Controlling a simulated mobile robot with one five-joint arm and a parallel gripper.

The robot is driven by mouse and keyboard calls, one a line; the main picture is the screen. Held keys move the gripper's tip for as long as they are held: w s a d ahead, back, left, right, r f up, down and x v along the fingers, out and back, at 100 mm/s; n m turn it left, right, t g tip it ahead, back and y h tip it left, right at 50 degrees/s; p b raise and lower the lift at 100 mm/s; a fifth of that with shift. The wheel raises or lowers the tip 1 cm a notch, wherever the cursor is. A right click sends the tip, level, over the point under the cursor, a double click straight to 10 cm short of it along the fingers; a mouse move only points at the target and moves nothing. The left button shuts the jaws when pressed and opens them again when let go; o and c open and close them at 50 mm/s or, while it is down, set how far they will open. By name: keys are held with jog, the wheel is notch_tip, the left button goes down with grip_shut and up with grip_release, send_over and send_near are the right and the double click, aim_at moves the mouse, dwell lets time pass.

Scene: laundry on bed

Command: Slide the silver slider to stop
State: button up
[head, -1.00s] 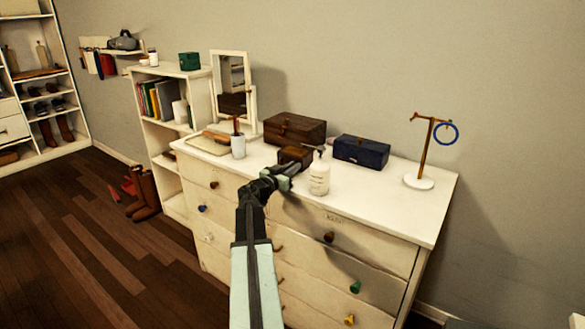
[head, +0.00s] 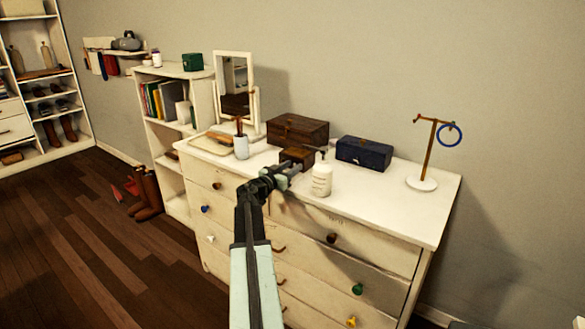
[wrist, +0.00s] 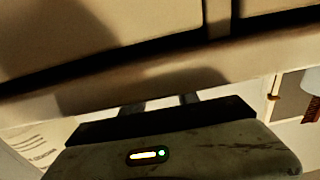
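I cannot make out a silver slider in either view. In the head view my gripper (head: 291,168) is at the dresser's front edge, in front of a small brown wooden box (head: 297,156) and left of a white pump bottle (head: 321,178). In the wrist view two short grey fingers (wrist: 162,103) show apart, with a bright gap between them and nothing seen held. Below them is a dark worn body with a small lit yellow and green indicator (wrist: 148,155).
The white dresser (head: 400,199) also carries a larger brown box (head: 296,130), a blue box (head: 363,152), a hook stand (head: 428,160), a mirror (head: 235,83) and a white cup (head: 241,146). Boots (head: 147,195) stand on the floor, which is mostly clear at left.

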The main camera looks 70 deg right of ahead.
jog(key=shift+a, duration=0.1)
jog(key=v, duration=0.7)
jog(key=shift+a, duration=0.35)
jog(key=shift+w, duration=0.1)
